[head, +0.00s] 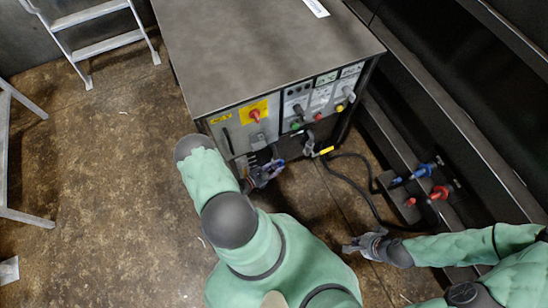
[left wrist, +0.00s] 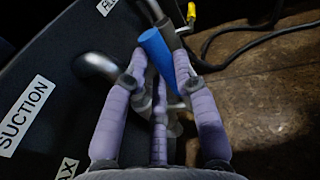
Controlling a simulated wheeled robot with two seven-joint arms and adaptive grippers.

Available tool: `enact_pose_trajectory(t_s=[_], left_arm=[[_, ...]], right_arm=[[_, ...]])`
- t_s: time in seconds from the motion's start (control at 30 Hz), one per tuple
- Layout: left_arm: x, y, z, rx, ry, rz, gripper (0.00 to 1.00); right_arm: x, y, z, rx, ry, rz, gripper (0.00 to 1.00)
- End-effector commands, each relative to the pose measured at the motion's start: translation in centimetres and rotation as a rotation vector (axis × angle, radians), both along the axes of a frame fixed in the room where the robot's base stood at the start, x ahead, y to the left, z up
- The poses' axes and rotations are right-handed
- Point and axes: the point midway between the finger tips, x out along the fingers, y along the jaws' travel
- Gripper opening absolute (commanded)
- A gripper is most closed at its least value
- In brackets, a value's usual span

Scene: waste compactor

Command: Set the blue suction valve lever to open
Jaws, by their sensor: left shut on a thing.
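The blue suction valve lever (left wrist: 156,48) shows in the left wrist view as a blue handle between the fingers of my left gripper (left wrist: 165,75), beside a panel with a SUCTION label (left wrist: 25,115). My left gripper is shut on the lever. In the head view my left gripper (head: 265,174) is at the lower front of the grey machine cabinet (head: 265,50), with a bit of blue (head: 280,162) at its tip. The lever's pivot is partly hidden by the fingers. My right gripper (head: 354,246) is low at the right, away from the cabinet, too small to read.
A yellow-handled valve (head: 325,151) sits right of my left gripper, with a black hose (head: 350,180) running to the right. Blue (head: 424,170) and red (head: 438,193) couplings stand near the right-hand rail. A ladder (head: 100,45) is at upper left. The brown floor at left is mostly clear.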

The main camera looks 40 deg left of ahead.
Motion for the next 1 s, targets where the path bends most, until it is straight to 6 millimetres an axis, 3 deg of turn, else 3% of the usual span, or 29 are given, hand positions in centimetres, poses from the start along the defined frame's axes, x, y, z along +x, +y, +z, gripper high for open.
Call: enact_pose_trajectory(t_s=[0.57,0.6,0.7,1.0], left_arm=[[-0.24,-0.51,-0.18,-0.012,-0.029,0.001,0.0],[-0.24,-0.51,-0.18,-0.012,-0.029,0.001,0.31],[-0.24,-0.53,-0.18,-0.012,-0.029,0.001,0.52],[-0.28,-0.56,-0.12,-0.013,-0.031,0.0,0.52]], right_arm=[[0.04,-0.02,-0.66,0.0,-0.001,0.0,0.0],[0.04,-0.01,-0.67,0.0,-0.001,0.0,0.0],[0.04,-0.01,-0.67,0.0,-0.001,0.0,0.0],[0.04,-0.01,-0.66,0.0,-0.001,0.0,0.0]])
